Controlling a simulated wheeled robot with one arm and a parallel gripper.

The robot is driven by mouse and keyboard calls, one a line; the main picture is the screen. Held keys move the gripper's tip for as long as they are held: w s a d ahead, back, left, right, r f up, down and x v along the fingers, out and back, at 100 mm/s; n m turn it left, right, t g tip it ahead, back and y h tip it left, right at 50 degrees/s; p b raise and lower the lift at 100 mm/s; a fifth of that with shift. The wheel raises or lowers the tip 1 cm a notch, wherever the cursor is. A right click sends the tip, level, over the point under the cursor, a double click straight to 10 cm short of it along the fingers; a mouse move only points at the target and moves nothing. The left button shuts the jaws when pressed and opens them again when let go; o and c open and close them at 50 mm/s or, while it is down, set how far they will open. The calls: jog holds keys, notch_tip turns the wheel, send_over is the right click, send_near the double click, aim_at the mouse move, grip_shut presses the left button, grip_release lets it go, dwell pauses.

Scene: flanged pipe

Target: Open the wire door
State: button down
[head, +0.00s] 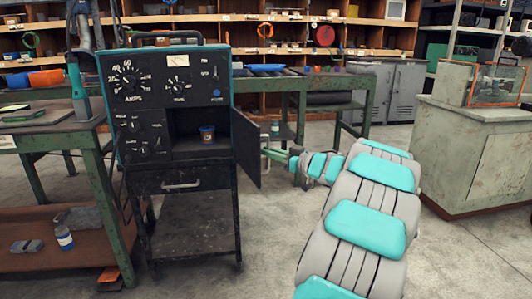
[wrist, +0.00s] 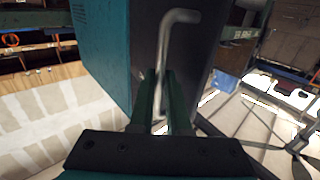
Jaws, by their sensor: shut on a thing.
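The welding machine (head: 165,95) is a black and teal cabinet on a cart. Its wire door (head: 247,147) is a dark panel standing swung out at the right side of an open compartment (head: 190,128). My gripper (head: 268,153) is at the outer face of the door, its tips partly hidden behind the panel in the head view. In the wrist view, my gripper (wrist: 166,85) is shut on the door handle (wrist: 178,18), a bent pale metal bar on the dark door (wrist: 207,60). The machine's teal side (wrist: 103,50) shows to the left.
A small blue and orange container (head: 207,133) stands inside the compartment. A green workbench (head: 335,82) is behind, a workbench with tools (head: 50,135) is at left, and a grey-green cabinet (head: 475,150) is at right. The concrete floor (head: 275,230) in front is clear.

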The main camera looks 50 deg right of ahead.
jog(key=shift+f, duration=0.1)
dwell(0.3)
jog(key=c, duration=0.9)
grip_release()
jog(key=shift+s+d, duration=0.1)
jog(key=shift+s, duration=0.05)
jog(key=shift+s+d+b, duration=0.15)
jog(key=shift+s+b, duration=0.05)
jog(key=shift+s, duration=1.75)
jog(key=shift+s+d+b, duration=0.15)
jog(key=shift+s, duration=1.8)
jog(key=shift+d, duration=0.1)
